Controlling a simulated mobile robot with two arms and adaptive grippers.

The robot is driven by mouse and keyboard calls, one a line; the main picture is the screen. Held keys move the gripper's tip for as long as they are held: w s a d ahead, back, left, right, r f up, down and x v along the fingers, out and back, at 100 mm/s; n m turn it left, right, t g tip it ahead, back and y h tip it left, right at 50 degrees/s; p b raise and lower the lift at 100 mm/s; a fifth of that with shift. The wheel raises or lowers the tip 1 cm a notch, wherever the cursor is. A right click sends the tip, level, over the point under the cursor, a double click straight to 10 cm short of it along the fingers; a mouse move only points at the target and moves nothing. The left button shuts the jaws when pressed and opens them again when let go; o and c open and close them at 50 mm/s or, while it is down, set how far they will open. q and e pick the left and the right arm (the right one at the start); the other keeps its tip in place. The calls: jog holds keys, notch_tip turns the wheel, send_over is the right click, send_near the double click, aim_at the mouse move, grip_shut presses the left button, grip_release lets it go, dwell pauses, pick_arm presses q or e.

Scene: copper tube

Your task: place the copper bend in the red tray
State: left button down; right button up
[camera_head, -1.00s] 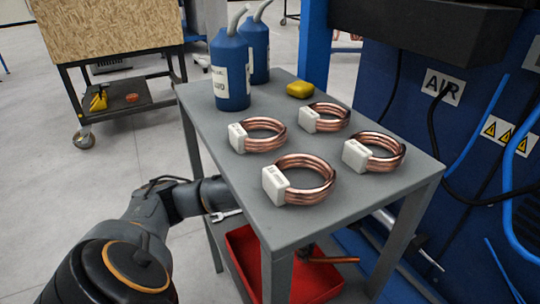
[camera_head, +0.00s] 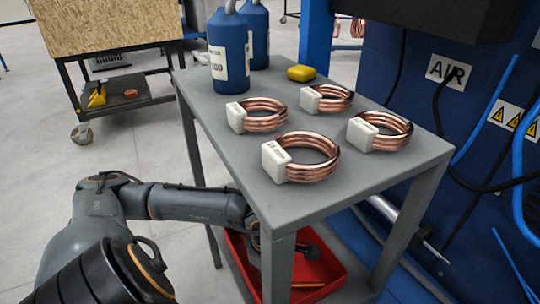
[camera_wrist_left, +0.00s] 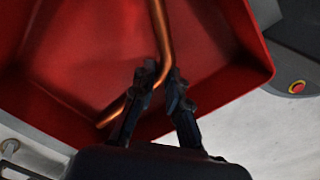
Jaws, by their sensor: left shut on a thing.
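The copper bend (camera_wrist_left: 159,35) is a thin bent orange tube. In the left wrist view it runs across the red tray (camera_wrist_left: 225,45), with its bend between my left fingers. My left gripper (camera_wrist_left: 161,78) is shut on the bend, over the tray near one wall. In the head view the red tray (camera_head: 333,273) sits low under the grey table. My left arm reaches in below the tabletop, and the table leg partly hides the gripper and tray. I cannot tell whether the bend touches the tray floor. My right gripper is not in view.
The grey table (camera_head: 225,140) holds several copper coils with white blocks, blue bottles (camera_head: 229,50) and a yellow item (camera_head: 301,73). Its top and front leg stand close to my left arm. Blue machinery with hoses is at right. Open floor lies at left.

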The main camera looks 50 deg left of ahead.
pick_arm(q)
jog(key=shift+f, duration=0.1)
jog(key=shift+f, duration=0.15)
jog(key=c, duration=1.7)
grip_release()
jog(key=o, duration=0.4)
jog(key=shift+c, duration=0.2)
